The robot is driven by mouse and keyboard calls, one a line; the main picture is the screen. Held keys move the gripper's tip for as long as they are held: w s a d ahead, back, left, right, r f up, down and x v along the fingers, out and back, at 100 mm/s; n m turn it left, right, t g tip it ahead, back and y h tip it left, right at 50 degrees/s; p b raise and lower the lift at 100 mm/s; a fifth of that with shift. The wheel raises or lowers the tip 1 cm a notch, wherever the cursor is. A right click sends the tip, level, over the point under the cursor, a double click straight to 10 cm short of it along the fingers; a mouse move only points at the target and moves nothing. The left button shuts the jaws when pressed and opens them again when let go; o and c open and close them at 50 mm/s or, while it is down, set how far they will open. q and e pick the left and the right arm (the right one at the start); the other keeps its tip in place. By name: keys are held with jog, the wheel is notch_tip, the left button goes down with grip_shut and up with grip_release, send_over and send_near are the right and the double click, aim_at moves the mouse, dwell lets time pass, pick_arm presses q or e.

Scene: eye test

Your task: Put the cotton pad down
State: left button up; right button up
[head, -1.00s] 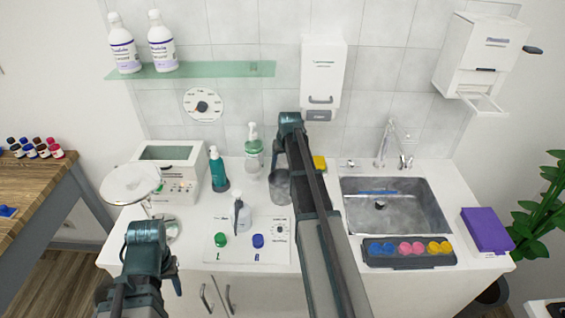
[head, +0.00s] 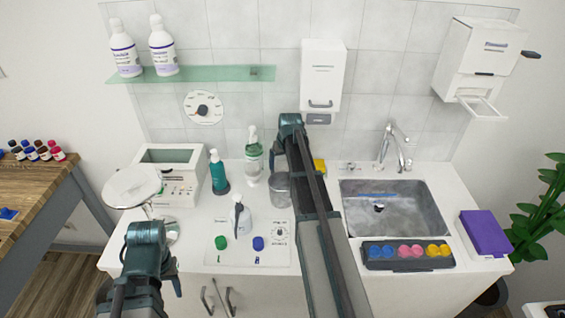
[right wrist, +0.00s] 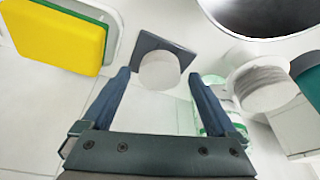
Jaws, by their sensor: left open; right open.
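The cotton pad (right wrist: 160,71) is a white round disc in the right wrist view. It appears to lie on a dark grey square (right wrist: 151,45), which shows around its edges. My right gripper (right wrist: 159,76) is open, its fingertips on either side of the pad with a gap at each side. In the head view, my right gripper (head: 291,120) is in front of the wall dispenser, and my right arm hides the pad and square. My left gripper (head: 145,232) is over the counter's front left; its fingers are hard to make out.
A yellow and green sponge (right wrist: 60,35) and a round container with a white top (right wrist: 265,88) flank the square. The counter also holds a sink (head: 415,210), a white panel with knobs (head: 240,255), bottles (head: 218,172) and a white box (head: 185,155).

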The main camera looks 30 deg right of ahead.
jog(key=p+v, duration=0.9)
jog(key=v, duration=0.2)
jog(key=shift+p, duration=0.35)
jog(key=shift+s, duration=0.1)
